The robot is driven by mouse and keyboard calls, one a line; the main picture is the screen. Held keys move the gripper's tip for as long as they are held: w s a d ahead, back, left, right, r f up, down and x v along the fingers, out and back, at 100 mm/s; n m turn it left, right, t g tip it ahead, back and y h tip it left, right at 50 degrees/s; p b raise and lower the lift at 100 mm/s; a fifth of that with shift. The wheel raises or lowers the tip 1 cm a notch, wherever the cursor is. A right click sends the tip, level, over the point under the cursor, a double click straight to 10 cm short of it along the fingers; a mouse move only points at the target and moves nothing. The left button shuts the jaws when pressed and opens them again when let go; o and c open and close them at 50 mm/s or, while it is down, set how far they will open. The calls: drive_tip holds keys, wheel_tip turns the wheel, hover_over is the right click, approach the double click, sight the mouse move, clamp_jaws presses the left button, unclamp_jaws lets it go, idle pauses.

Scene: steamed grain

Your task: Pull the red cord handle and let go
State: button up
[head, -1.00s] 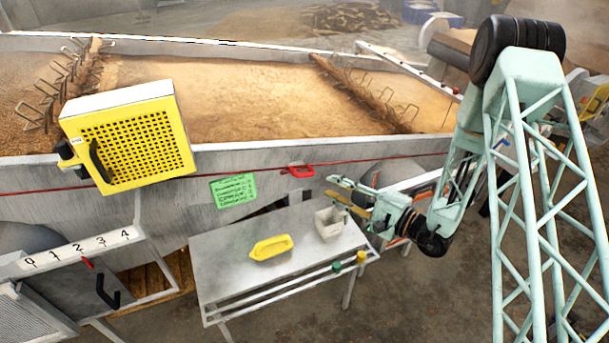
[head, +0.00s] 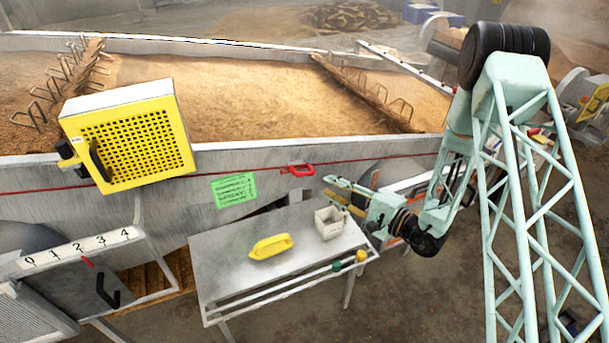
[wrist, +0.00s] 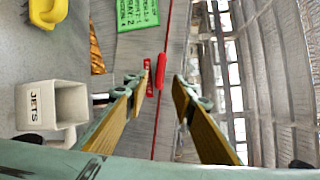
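The red cord handle (head: 298,170) hangs on a red cord (head: 230,180) that runs along the grey side wall of the grain trough. In the wrist view the handle (wrist: 161,72) lies beyond the fingertips, between them in the picture and nearer the left finger. My gripper (head: 335,189) is just below and right of the handle in the head view. In the wrist view my gripper (wrist: 163,85) has its two fingers spread apart with nothing between them. The handle looks free of the fingers.
A green sign (head: 234,190) is on the trough wall (head: 270,155). A yellow grated box (head: 130,145) stands at left.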

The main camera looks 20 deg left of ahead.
sight(307, 175)
drive_tip(key=shift+b+x, duration=0.6)
drive_tip(key=shift+x, duration=5.45)
drive_tip(key=shift+c, duration=0.5)
clamp_jaws()
